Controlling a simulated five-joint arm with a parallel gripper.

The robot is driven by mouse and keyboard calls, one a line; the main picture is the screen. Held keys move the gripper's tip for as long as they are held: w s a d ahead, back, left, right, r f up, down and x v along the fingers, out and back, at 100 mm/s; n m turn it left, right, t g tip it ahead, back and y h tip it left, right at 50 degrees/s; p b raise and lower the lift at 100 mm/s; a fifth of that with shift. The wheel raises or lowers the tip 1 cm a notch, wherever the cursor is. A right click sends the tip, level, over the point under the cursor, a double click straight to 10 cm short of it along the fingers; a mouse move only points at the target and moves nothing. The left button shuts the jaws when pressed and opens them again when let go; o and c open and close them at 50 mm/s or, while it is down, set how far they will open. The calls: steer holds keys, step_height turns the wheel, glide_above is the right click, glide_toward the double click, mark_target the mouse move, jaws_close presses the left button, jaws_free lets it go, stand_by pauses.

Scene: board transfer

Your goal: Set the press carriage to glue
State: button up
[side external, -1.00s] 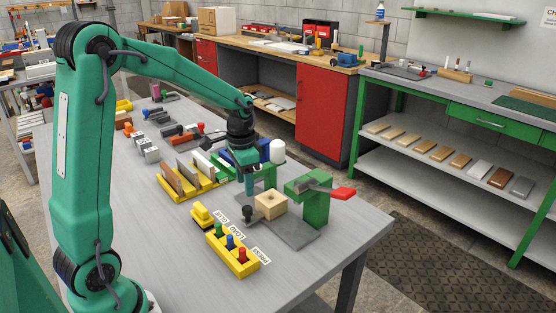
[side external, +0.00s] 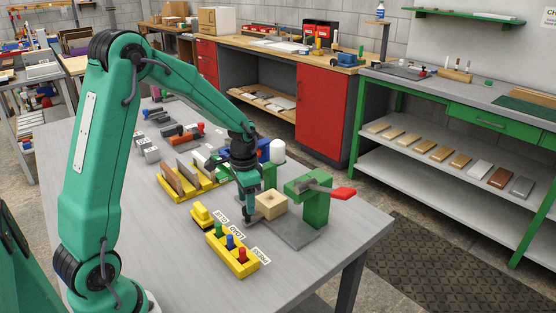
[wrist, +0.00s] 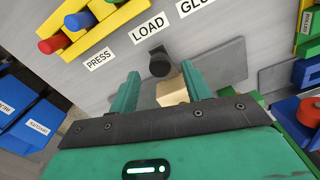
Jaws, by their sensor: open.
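The press carriage shows as a pale wooden block (side external: 271,205) with a dark round knob (wrist: 160,64), over a grey plate (side external: 298,234). The labels GLUE (wrist: 193,7), LOAD (wrist: 147,26) and PRESS (wrist: 98,60) lie in a row beside the plate; the knob is level with LOAD in the wrist view. My gripper (side external: 249,217) is open and points down at the knob. In the wrist view my fingertips (wrist: 160,72) stand on either side of the knob, apart from it. The side view hides most of the knob behind my fingers.
A green press stand (side external: 316,208) with a red lever (side external: 343,193) stands close right of the block. A yellow holder (side external: 248,268) with coloured pegs and a small yellow item (side external: 202,216) are near the labels.

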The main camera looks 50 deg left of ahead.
steer(key=shift+f, duration=1.15)
steer(key=shift+c, duration=0.5)
jaws_close()
steer(key=shift+a, duration=4.55)
steer(key=shift+o, duration=0.5)
jaws_free()
steer(key=shift+r, duration=0.1)
step_height(320, 180, up, 8)
